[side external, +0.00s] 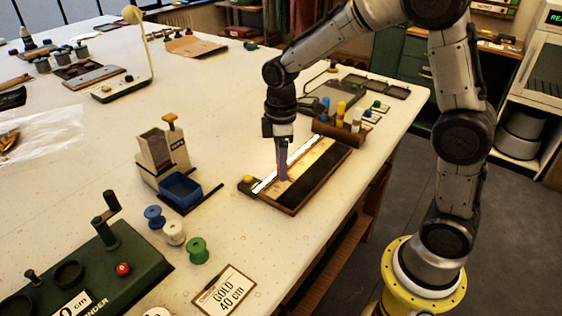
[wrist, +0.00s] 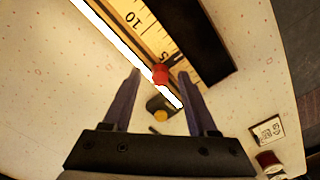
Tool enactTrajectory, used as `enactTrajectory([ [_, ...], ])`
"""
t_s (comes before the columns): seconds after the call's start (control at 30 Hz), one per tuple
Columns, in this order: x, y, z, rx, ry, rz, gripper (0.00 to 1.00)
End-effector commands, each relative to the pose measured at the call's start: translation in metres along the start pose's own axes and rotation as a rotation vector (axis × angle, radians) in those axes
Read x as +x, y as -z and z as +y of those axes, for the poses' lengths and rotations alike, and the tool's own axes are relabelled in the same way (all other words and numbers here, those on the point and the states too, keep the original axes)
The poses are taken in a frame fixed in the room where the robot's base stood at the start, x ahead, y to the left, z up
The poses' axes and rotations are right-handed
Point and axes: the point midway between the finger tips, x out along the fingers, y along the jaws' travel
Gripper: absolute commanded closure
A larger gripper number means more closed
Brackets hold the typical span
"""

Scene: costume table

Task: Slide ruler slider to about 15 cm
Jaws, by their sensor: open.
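The ruler (side external: 314,155) lies in a dark wooden board on the white table, with a bright white strip along one edge. It also shows in the wrist view (wrist: 150,38), with the numbers 10 and 5 readable. The small red slider (wrist: 160,73) sits on the ruler near the 5 mark. My gripper (side external: 282,179) points down over the near end of the ruler. In the wrist view its two fingertips (wrist: 159,73) are apart, one on each side of the red slider. I cannot tell whether either finger touches it. The slider is hidden in the side view.
A dark block with a yellow knob (side external: 248,179) sits at the ruler's near end. A dispenser with a blue tray (side external: 181,187) is to the left. A "GOLD 40 cm" card (side external: 225,291) lies in front.

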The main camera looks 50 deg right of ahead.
Motion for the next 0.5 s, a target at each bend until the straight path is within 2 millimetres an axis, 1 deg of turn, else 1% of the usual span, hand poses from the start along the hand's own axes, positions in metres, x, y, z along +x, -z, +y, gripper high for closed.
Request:
enactTrajectory([
  [0.1, -0.0001, -0.0001, -0.0001, 0.0, 0.0, 0.0, 0.42],
  [0.17, -0.0001, -0.0001, -0.0001, 0.0, 0.0, 0.0, 0.52],
  [0.2, -0.0002, -0.0001, -0.0001, 0.0, 0.0, 0.0, 0.59],
  [0.37, -0.0003, -0.0001, -0.0001, 0.0, 0.0, 0.0, 0.88],
  [0.4, -0.0004, -0.0001, -0.0001, 0.0, 0.0, 0.0, 0.95],
  [0.43, -0.0004, -0.0001, -0.0001, 0.0, 0.0, 0.0, 1.0],
  [0.5, -0.0004, -0.0001, -0.0001, 0.0, 0.0, 0.0, 1.0],
])
